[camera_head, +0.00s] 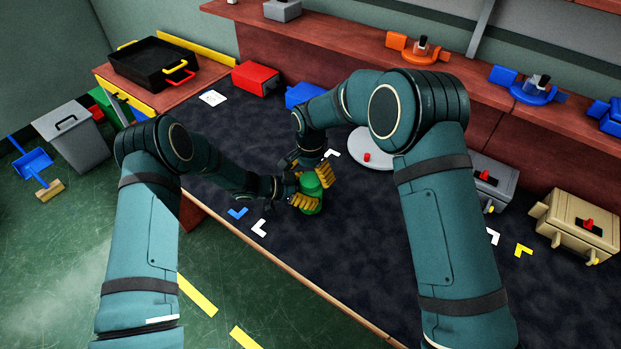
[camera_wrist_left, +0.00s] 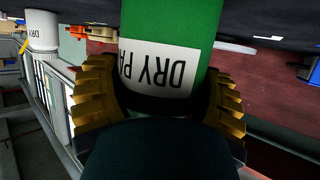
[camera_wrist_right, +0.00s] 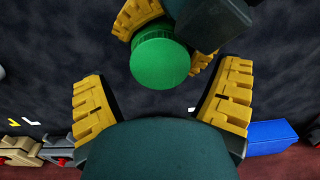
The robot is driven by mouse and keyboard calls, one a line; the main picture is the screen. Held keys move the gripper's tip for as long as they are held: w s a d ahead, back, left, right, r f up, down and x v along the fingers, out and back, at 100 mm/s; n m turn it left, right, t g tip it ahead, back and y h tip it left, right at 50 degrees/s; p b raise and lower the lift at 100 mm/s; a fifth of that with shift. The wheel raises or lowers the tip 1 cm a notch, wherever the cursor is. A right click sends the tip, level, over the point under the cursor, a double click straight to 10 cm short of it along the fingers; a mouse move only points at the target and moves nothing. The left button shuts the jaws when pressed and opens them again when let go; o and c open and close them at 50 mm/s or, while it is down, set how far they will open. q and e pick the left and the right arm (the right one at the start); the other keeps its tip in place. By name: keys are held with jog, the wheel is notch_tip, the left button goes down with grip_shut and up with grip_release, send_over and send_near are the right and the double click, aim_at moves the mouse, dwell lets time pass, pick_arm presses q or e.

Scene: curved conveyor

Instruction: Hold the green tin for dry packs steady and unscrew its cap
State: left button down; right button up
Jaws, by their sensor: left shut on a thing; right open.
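The green tin (camera_head: 312,190) stands on the dark mat of the table in the head view. My left gripper (camera_head: 304,200) is shut around its body from the side. In the left wrist view the green tin (camera_wrist_left: 168,30) has a white label reading "DRY PA", upside down, between the yellow fingers. The round green cap (camera_wrist_right: 160,62) faces the camera in the right wrist view. My right gripper (camera_wrist_right: 162,100) is open, its fingers apart on either side below the cap in that picture and not touching it. In the head view it is just above the tin.
A white round plate with a red knob (camera_head: 371,160) lies right of the tin. A blue box (camera_head: 303,95) and red box (camera_head: 255,79) stand behind. Grey (camera_head: 492,183) and tan (camera_head: 577,226) boxes stand at the right. The mat's front is mostly clear.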

notch_tip(320, 180, up, 2)
jog(key=shift+r, duration=0.1)
pick_arm(q)
grip_release()
